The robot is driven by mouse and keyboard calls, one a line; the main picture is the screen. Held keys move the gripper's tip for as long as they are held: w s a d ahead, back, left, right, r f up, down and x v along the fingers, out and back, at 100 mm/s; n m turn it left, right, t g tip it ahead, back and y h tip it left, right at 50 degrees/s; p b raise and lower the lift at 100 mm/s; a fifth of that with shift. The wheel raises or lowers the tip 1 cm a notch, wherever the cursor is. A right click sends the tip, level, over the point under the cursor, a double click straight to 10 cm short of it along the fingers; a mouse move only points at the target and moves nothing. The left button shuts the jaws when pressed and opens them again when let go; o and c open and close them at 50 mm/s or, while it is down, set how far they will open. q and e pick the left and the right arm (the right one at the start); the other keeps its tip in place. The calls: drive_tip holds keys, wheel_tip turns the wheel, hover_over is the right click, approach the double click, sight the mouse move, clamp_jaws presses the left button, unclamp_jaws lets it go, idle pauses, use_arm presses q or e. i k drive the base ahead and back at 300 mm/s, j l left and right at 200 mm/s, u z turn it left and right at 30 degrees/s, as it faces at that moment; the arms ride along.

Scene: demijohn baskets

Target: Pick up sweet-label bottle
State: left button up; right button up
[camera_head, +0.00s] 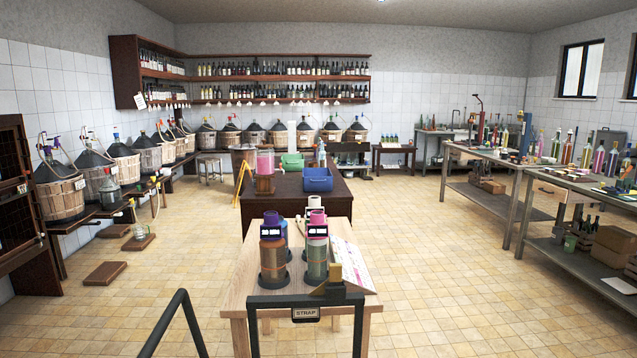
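No bottle can be told as the sweet-label bottle, because the labels are too small to read. Candidates show in several places. Several slim bottles, some pink (598,158), stand on the long bench (590,178) at the right. More bottles (290,69) line the dark wall shelves (280,78) at the back. On the near wooden table (238,292) stand several banded cylinders, one with a purple top (272,218) and one with a pink top (317,217). Neither of my grippers is in view.
Basketed demijohns (60,198) line the left and back walls. A blue crate (318,183) and green crate (292,161) sit on the dark central table (290,205). A black frame with a STRAP sign (306,313) stands in front. Low boards (105,273) lie on the left floor. Right-centre floor is clear.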

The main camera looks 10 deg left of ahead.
sight(321, 154)
drive_tip(key=l+z, duration=0.4)
drive_tip(key=i+l+z, duration=0.2)
drive_tip(key=l+z, duration=0.15)
drive_tip(key=l, duration=0.2)
drive_tip(key=i+l+z, duration=0.35)
drive_tip(key=i+l, duration=0.75)
drive_tip(key=i+u, duration=0.45)
drive_tip(key=i+l+u, duration=0.2)
drive_tip(key=i+u, duration=0.3)
drive_tip(key=i+j+u, duration=0.25)
drive_tip(key=i, duration=0.75)
drive_tip(key=i+l+u, duration=0.15)
drive_tip(key=i+u, duration=0.15)
drive_tip(key=i, duration=0.65)
drive_tip(key=i+z, duration=0.1)
drive_tip(key=i, duration=0.95)
drive_tip(key=i+j, duration=0.1)
drive_tip(key=i, duration=0.95)
drive_tip(key=i+l+u, duration=0.2)
drive_tip(key=i, duration=0.3)
drive_tip(key=i+u, duration=0.2)
drive_tip(key=i, duration=0.3)
drive_tip(key=i+l+u, duration=0.2)
drive_tip(key=i, duration=0.25)
drive_tip(key=l, duration=0.1)
